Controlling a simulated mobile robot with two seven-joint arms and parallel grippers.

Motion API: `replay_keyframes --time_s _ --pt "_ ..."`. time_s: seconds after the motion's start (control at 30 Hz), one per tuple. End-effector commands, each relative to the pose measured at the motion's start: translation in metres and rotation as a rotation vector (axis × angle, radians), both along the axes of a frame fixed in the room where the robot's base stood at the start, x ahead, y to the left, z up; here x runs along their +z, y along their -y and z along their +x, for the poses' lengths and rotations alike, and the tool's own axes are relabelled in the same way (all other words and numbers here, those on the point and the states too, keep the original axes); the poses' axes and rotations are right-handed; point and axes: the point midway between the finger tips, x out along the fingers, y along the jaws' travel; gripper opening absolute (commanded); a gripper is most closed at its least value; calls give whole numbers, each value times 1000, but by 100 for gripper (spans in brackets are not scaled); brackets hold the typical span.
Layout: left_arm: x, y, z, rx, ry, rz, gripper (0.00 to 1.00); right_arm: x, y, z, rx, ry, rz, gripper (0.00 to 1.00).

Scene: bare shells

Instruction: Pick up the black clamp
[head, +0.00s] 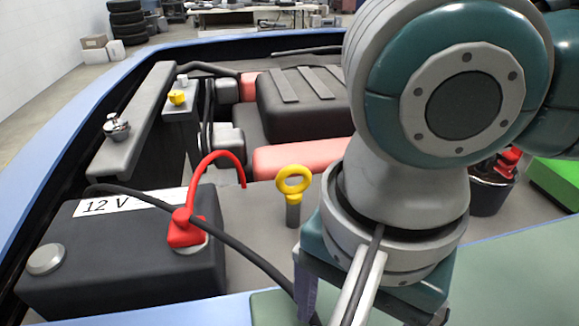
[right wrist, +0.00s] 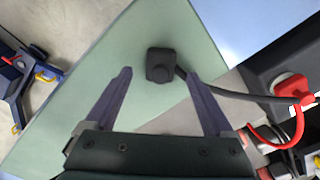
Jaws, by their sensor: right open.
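The black clamp (right wrist: 160,65) lies on the green mat (right wrist: 120,50) in the right wrist view, with its black cable (right wrist: 235,95) running off to the right. My right gripper (right wrist: 158,76) is open and empty, its two fingers spread to either side of the clamp in that view. I cannot tell the height left between fingertips and clamp. In the head view my right arm and gripper hide the clamp; only its cable (head: 252,256) shows, leading behind a finger. My left gripper is in neither view.
The battery marked 12 V (head: 120,250) has a red clamp (head: 183,230) on one terminal and a bare terminal (head: 45,259) at left. A yellow-ringed dipstick (head: 293,186) stands close to my right arm. The blue car edge (head: 150,314) runs along the front.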

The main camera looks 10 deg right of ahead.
Motion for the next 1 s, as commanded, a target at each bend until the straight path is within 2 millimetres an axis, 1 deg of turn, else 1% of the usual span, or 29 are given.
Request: replay_keyframes --time_s 0.03,0.1,0.2,0.43,0.47,1.0 --pt "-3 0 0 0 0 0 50 -10 -1 -1 0 -2 -2 88" --pt "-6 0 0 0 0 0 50 -21 -1 -1 -1 -1 -2 88" --pt "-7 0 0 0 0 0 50 -29 -1 -1 1 1 -1 88" --pt "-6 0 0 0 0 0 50 -30 -1 -1 2 1 0 88" --pt "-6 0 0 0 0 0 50 -30 -1 -1 2 1 0 86" --pt "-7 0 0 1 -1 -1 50 -29 -1 -1 2 1 0 26"
